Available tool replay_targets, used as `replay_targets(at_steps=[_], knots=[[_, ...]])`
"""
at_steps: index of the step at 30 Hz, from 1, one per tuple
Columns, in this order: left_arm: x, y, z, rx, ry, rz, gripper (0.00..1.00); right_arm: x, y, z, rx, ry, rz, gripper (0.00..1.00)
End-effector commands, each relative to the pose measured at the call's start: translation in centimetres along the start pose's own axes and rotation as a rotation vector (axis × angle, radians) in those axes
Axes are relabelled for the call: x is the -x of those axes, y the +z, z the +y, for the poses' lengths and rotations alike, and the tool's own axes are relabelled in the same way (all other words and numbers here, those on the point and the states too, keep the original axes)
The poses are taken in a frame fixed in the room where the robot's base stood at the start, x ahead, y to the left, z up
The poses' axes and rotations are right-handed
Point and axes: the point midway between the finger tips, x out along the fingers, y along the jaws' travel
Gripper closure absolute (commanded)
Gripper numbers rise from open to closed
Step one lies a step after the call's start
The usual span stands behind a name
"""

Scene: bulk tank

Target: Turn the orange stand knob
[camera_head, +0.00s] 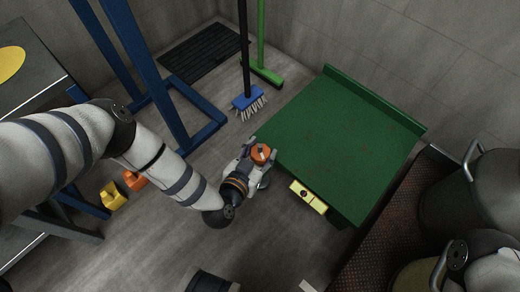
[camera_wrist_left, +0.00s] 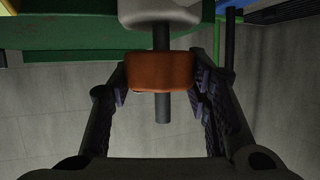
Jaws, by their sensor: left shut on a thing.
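The orange stand knob (camera_head: 262,153) is at the left edge of the green table. In the left wrist view the knob (camera_wrist_left: 160,72) is a short orange cylinder on a dark vertical rod, under a pale rounded body. My left gripper (camera_head: 256,155) reaches it from the lower left and is shut on it. In the left wrist view my left gripper's fingers (camera_wrist_left: 165,85) stand on both sides of the knob. The fingers partly hide its sides. My right gripper is not in view.
The green table (camera_head: 335,140) has a bare top. A yellow box (camera_head: 308,197) is on its front edge. A blue brush (camera_head: 248,98) and a green broom (camera_head: 265,72) stand behind. A blue frame (camera_head: 175,125) is at left, metal vessels (camera_head: 475,195) at right.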

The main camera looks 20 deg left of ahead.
Motion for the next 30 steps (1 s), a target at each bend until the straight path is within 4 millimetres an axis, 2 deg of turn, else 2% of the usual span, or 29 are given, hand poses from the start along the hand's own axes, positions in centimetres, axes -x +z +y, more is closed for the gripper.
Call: replay_targets(at_steps=[11, 21, 30], knots=[[0.0, 0.0, 0.2, 0.138, -0.327, 0.002, 0.84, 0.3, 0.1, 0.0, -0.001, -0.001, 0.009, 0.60], [-0.1, 0.1, 0.2, 0.258, -0.616, 0.001, 0.84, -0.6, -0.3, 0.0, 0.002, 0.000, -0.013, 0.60], [-0.1, 0.1, 0.2, 0.338, -0.809, 0.001, 0.84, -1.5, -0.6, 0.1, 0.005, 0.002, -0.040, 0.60]])
